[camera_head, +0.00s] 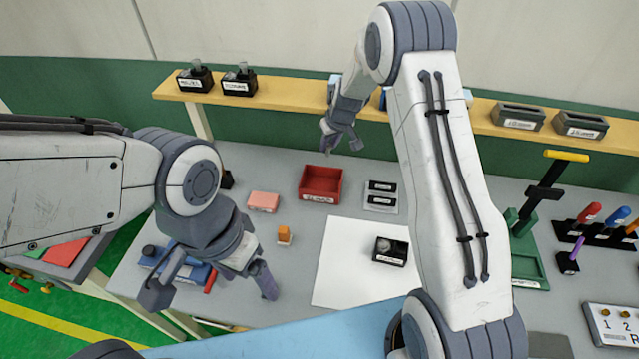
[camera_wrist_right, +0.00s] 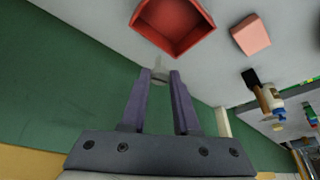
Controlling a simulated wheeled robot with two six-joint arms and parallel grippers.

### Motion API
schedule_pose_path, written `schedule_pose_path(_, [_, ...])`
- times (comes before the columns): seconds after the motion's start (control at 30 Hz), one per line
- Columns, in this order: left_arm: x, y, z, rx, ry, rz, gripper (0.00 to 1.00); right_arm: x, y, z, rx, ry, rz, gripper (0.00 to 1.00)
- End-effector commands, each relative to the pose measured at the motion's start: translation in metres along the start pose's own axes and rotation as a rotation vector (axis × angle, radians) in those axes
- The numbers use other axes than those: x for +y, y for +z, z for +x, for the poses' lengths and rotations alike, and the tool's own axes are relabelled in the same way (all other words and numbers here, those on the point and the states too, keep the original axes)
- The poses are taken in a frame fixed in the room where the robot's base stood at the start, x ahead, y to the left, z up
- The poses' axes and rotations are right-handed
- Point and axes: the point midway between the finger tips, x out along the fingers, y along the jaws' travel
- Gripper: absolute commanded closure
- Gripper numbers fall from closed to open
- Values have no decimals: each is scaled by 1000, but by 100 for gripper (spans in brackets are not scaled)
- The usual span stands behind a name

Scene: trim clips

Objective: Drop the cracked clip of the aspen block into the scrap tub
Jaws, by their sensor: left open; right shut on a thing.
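My right gripper (camera_head: 340,138) is shut on a small grey clip (camera_wrist_right: 160,76), which shows between the fingertips in the right wrist view. In the head view the fingers mostly hide it, and I cannot see a crack. The red scrap tub (camera_head: 320,184) stands on the table, just in front of and below this gripper; it also shows in the right wrist view (camera_wrist_right: 172,25). A black block (camera_head: 390,251) with a round grey top lies on the white sheet; its label is too small to read. My left gripper (camera_head: 212,288) is open and empty over the table's left part.
A shelf (camera_head: 290,96) along the back carries two black blocks with grey clips (camera_head: 195,78) and grey holders (camera_head: 520,116). A pink block (camera_head: 263,202) and a small orange piece (camera_head: 284,234) stand left of the tub. A green stand (camera_head: 525,240) is at right.

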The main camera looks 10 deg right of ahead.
Motion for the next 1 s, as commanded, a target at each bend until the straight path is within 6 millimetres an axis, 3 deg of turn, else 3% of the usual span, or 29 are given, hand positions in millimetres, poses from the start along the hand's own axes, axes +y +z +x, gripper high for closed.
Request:
schedule_pose_path(0.27, [-1,0,9,0,0,-1,20,-2,2,15,1,-5,-6,100])
schedule_pose_path(0.6, [-2,2,31,0,0,-5,20,-3,17,51,1,-4,-6,100])
schedule_pose_path(0.97, [-2,2,33,0,0,-6,20,-2,19,56,3,-3,-7,100])
schedule_pose_path(1.0, [-2,2,33,0,0,-6,20,-2,19,56,3,-3,-7,63])
